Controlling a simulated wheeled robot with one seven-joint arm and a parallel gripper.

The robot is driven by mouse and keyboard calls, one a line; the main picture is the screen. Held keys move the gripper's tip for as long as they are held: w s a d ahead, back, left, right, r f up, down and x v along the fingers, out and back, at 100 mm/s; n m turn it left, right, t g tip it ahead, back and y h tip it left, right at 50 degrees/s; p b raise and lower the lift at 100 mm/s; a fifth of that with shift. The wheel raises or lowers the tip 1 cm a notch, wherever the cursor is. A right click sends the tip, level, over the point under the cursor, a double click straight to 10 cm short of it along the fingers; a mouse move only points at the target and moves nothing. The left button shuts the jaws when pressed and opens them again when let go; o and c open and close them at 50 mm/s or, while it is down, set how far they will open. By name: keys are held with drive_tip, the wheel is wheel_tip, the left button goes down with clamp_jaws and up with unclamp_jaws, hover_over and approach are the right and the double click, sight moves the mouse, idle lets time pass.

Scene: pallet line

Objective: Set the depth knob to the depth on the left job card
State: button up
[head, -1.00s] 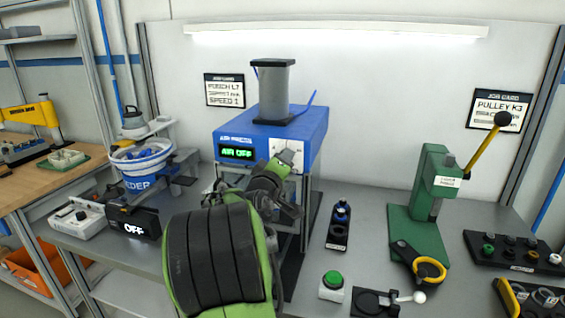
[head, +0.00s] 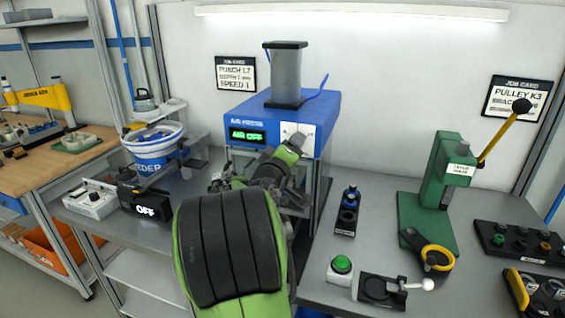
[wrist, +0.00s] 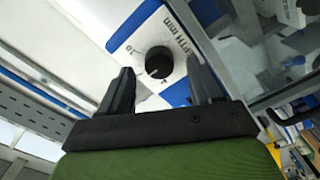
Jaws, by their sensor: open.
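The black depth knob (wrist: 158,61) sits on a white plate with "DEPTH mm" lettering and a scale in the wrist view. A light pointer mark shows on the knob, but its exact reading is unclear. My gripper (wrist: 160,70) is open, with its two dark fingers on either side of the knob in the picture; contact cannot be told. In the head view my gripper (head: 291,146) is at the front right of the blue air press (head: 262,108) and hides the knob. The left job card (head: 236,74) reads "PUNCH L7" and "SPEED 1"; its middle line is too small to read clearly.
A feeder bowl (head: 154,150) stands left of the press. A green button (head: 342,263) and a green lever press (head: 430,195) stand to the right. Another job card (head: 517,99) hangs at right.

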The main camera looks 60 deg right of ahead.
drive_tip(key=s+a+b, duration=0.1)
drive_tip(key=s+a, duration=0.1)
drive_tip(key=a, duration=1.1)
drive_tip(key=shift+s+a, duration=0.15)
drive_tip(key=shift+a, duration=0.2)
